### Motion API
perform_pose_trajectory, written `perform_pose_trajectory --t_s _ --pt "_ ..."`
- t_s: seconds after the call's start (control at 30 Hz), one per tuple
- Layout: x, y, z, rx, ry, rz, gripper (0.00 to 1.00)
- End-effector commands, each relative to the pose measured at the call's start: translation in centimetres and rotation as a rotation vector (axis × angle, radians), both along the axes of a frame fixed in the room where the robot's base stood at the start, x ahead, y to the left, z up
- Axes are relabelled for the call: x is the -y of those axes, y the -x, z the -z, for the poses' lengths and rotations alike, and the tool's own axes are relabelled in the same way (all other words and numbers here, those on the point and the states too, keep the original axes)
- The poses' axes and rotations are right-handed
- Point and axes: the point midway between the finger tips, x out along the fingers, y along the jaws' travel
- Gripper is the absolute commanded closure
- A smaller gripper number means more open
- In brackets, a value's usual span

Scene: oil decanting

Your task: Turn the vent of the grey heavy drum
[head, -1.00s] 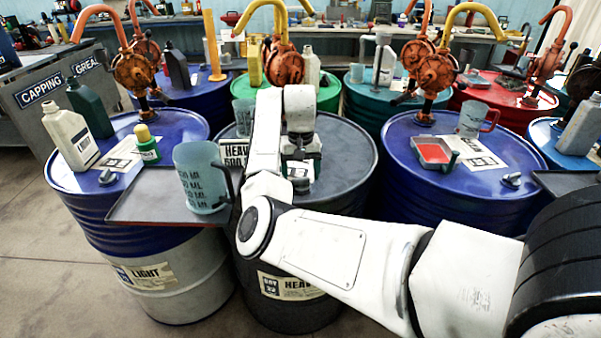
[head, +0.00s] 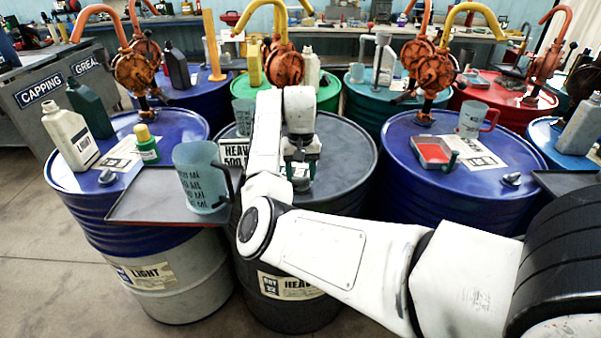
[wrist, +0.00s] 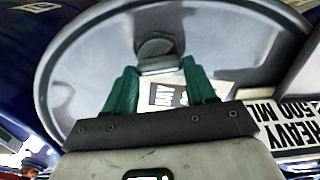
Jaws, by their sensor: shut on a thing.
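The grey heavy drum (head: 350,160) stands upright in the middle of the head view, with a HEAVY label on its side. Its grey lid (wrist: 85,75) fills much of the wrist view. The vent (wrist: 155,48) is a small grey knob on the lid. My gripper (wrist: 161,71) is over the lid with its two green fingers on either side of the vent's near part, shut on it. In the head view my gripper (head: 299,172) points down at the lid and hides the vent.
A grey tray (head: 150,209) with a measuring jug (head: 198,180) stands close on the left. Blue drums (head: 75,195) (head: 455,195) flank the grey drum. Pumps stand behind.

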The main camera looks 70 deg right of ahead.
Motion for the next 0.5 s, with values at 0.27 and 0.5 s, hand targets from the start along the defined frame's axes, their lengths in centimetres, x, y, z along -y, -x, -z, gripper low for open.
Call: perform_pose_trajectory --t_s 0.27,0.5 --pt "0.02 0.06 -0.18 -0.001 0.000 0.058 0.75" --pt "0.07 0.11 -0.36 -0.001 0.001 0.215 0.75"
